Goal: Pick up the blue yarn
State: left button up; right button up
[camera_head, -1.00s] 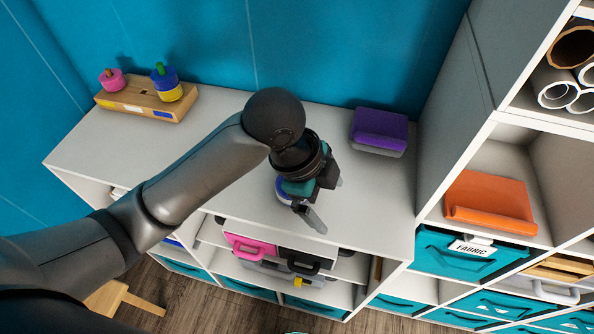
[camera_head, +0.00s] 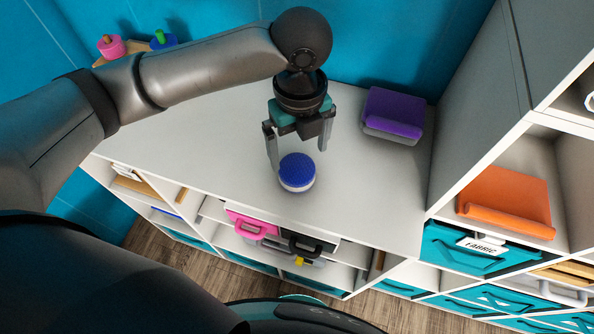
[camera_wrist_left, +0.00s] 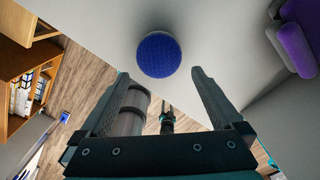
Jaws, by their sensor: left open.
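The blue yarn (camera_head: 297,171) is a round ball, blue on top with a white lower part, standing on the white cabinet top (camera_head: 375,195). In the left wrist view the blue yarn (camera_wrist_left: 159,55) lies beyond the fingertips, near the top middle. My left gripper (camera_head: 298,145) is open and empty, pointing down, just behind and above the yarn in the head view. In the left wrist view the open left gripper (camera_wrist_left: 165,85) has its two fingers spread wide, apart from the yarn.
A purple folded roll (camera_head: 393,115) lies on the cabinet top to the right. A wooden holder with pink and blue spools (camera_head: 112,46) stands at the back left. A tall shelf with an orange roll (camera_head: 508,201) borders the right side. The top around the yarn is clear.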

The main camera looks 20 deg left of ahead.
aim_at(297, 167)
pick_arm(q)
jog(key=f, duration=0.4)
jog(key=f+b, duration=0.1)
jog(key=f, duration=0.3)
jog(key=shift+w+a, duration=0.1)
jog(key=shift+a, duration=0.1)
jog(key=c, duration=1.1)
jog(key=shift+r, duration=0.15)
